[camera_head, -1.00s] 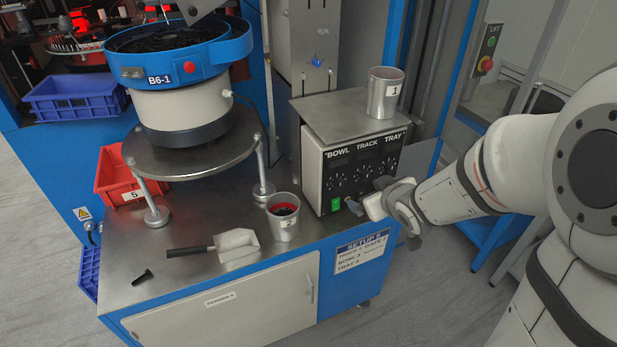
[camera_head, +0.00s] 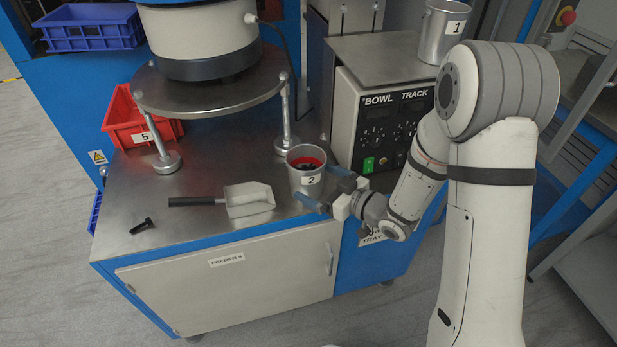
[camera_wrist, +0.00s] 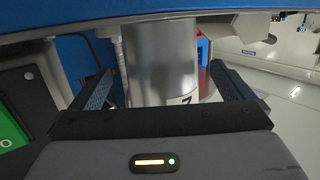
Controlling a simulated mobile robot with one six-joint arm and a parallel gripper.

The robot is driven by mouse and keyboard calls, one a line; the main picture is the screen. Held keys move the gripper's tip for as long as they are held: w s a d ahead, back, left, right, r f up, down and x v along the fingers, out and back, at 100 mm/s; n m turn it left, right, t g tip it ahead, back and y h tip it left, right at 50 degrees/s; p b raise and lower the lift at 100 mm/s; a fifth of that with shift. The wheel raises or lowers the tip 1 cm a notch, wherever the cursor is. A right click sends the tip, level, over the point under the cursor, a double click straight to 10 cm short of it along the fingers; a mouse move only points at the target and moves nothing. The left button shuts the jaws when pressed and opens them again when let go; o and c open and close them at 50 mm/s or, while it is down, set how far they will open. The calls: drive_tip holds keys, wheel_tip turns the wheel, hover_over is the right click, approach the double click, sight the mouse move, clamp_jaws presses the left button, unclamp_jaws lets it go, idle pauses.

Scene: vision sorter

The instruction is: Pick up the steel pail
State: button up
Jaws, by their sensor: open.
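A steel pail labelled 2 (camera_head: 306,184), with a red inside and dark pieces in it, stands upright on the steel bench top. My gripper (camera_head: 323,186) is open at its right front side, with blue-grey fingers pointing towards it. In the wrist view the pail (camera_wrist: 160,75) stands between the two spread fingers of my gripper (camera_wrist: 162,72), with its label partly cut off by the gripper body. I cannot tell whether a finger touches it. A second steel pail, labelled 1 (camera_head: 440,35), stands on the control box, partly hidden by my arm.
The control box (camera_head: 375,130) stands close behind my gripper. A scoop (camera_head: 248,198) and a black bolt (camera_head: 141,226) lie left of the pail. A red bin (camera_head: 128,127) and the feeder's round plate (camera_head: 205,100) are behind. The bench's front edge is close.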

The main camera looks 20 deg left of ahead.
drive_tip(key=x, duration=0.4)
drive_tip(key=shift+a+f, duration=0.15)
drive_tip(key=shift+a, duration=0.05)
drive_tip(key=c, duration=1.6)
